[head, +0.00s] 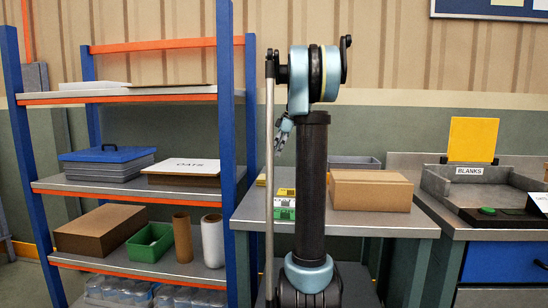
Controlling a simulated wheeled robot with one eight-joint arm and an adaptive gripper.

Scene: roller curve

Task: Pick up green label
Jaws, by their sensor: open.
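Green-and-white labels (284,213) lie on the grey table, just left of my dark upright arm link. They are small, and I cannot tell whether they are single labels or stacks. Yellow labels (286,191) lie directly behind them. My gripper (279,146) hangs beside the upper arm link, above and apart from the labels. It is small in view, open, and nothing shows in it. My arm may hide part of the table beside the labels.
A cardboard box (371,191) stands on the table to the right of my arm, with a grey tray (354,162) behind. A blue-post shelf (243,130) stands close on the left. A workbench with a grey bin marked BLANKS (440,184) is at right.

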